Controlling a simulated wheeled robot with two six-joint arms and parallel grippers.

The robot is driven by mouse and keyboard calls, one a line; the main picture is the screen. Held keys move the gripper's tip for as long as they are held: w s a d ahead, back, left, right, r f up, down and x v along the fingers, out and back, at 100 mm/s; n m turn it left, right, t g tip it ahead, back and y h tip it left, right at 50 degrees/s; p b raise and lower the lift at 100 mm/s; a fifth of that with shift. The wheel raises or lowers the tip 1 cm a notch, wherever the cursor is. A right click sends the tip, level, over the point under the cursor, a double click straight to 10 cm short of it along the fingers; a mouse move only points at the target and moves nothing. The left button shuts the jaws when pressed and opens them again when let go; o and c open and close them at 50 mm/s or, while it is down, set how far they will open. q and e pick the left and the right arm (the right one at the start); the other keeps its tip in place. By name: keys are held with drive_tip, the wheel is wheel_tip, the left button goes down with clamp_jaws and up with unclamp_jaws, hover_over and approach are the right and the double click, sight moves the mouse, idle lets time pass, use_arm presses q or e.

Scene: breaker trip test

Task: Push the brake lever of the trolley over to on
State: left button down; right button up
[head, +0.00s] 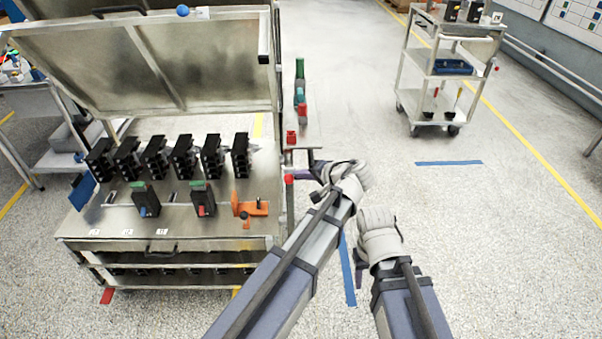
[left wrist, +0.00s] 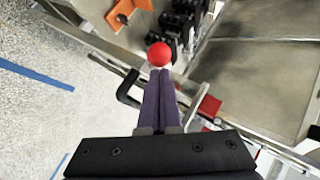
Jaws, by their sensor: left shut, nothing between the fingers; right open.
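The steel trolley (head: 120,222) stands at the left of the head view with its lid raised. A red ball knob (head: 289,179), which looks like the brake lever's end, is at its right side. In the left wrist view the red knob (left wrist: 159,54) shows just beyond my shut fingertips; whether they touch is unclear. The lever's shaft is hidden. My left gripper (head: 301,177) is shut and empty beside the knob; its purple fingers (left wrist: 160,97) lie together. My right gripper (head: 360,274) is open and empty, lower and to the right, with its fingers partly hidden.
Several black breakers (head: 212,156) stand on the trolley top near an orange clamp-like piece (head: 252,208). A red block (head: 291,137) is at the trolley's right side, with a green piece (head: 300,69) farther back. Another trolley (head: 447,88) stands back right; open floor lies between.

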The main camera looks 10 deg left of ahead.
use_arm(q)
drive_tip(key=shift+s+f+b, duration=0.15)
drive_tip(key=shift+f+b, duration=0.1)
drive_tip(key=shift+b, duration=0.4)
use_arm(e)
drive_tip(key=shift+f, duration=0.6)
use_arm(q)
drive_tip(key=shift+s+f+t+b, duration=0.1)
drive_tip(key=shift+t+b, duration=0.3)
use_arm(e)
drive_tip(key=shift+f, duration=0.4)
